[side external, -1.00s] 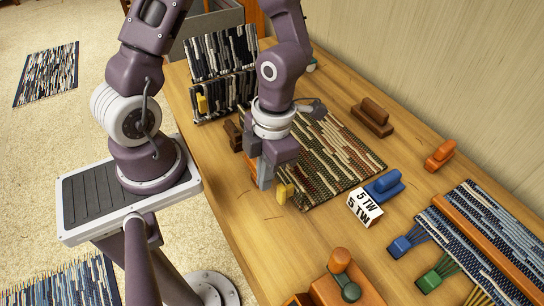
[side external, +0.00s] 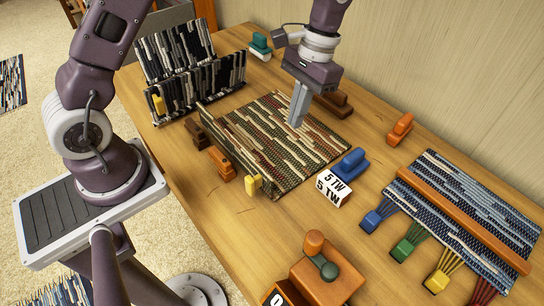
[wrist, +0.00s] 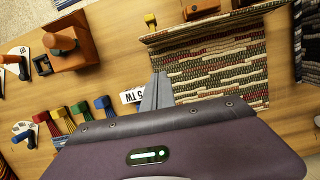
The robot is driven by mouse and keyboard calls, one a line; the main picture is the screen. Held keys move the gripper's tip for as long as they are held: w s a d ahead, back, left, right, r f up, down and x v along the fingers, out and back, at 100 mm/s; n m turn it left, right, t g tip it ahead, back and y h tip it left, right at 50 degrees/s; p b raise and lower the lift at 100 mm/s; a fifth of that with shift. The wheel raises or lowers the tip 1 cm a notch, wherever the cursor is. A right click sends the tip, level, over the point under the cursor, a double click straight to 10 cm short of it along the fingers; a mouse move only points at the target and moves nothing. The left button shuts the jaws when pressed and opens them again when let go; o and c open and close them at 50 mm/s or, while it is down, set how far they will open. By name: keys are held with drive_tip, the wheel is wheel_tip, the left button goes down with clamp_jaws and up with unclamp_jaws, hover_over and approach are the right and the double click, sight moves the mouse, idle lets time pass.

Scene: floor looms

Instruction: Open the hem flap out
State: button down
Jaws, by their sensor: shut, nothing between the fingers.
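The woven mat (side external: 300,135), striped green, tan and dark red, lies flat on the table. Its hem flap (side external: 236,147) stands up as a narrow wall along the left edge; it also shows along the top of the mat in the wrist view (wrist: 215,27). A yellow tab (side external: 253,185) sits at the flap's near end. My gripper (side external: 296,122) is shut and empty, pointing down over the mat and to the right of the flap, apart from it. In the wrist view my gripper (wrist: 157,80) is beside the mat's left edge.
Orange (side external: 222,163) and brown (side external: 197,135) blocks stand left of the flap. A blue block (side external: 350,165) and a "5 TW" sign (side external: 334,188) stand at the mat's near right. A dark striped mat (side external: 200,88) stands folded up behind. A loom weave (side external: 465,205) lies at right.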

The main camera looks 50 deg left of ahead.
sight(264, 169)
drive_tip(key=s+f, duration=0.6)
drive_tip(key=f, duration=0.3)
drive_tip(key=shift+s+f, duration=0.2)
drive_tip(key=shift+f, duration=0.1)
drive_tip(key=shift+s, duration=1.05)
